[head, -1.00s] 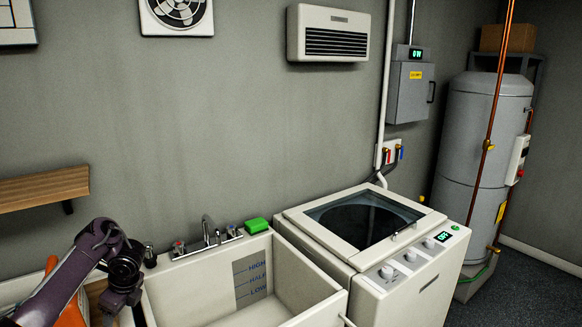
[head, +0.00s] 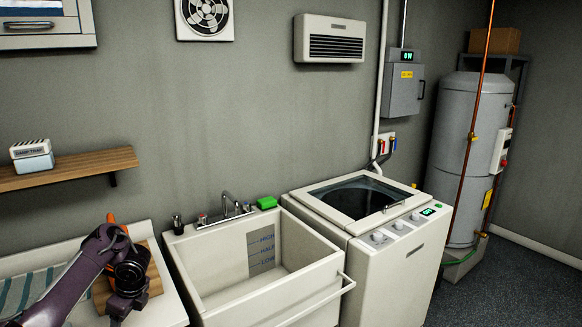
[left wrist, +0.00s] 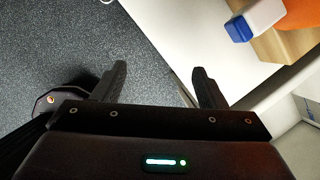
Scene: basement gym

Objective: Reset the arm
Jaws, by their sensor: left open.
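My left arm comes in from the lower left of the head view, over the counter, with its wrist bent downward. My left gripper (head: 124,306) is only partly visible there, at the lower edge. In the left wrist view my left gripper (left wrist: 158,82) shows its two fingers spread wide, with nothing between them. The speckled floor and the edge of the white counter (left wrist: 165,40) lie beyond the fingers. My right gripper is in neither view.
A wooden block (head: 153,268) and a striped cloth (head: 30,290) are on the counter. A blue-and-white item (left wrist: 255,18) lies near the counter's wood. The sink (head: 215,290), green sponge (head: 267,203) and washer (head: 385,285) stand to the right. A wooden shelf (head: 85,168) is above.

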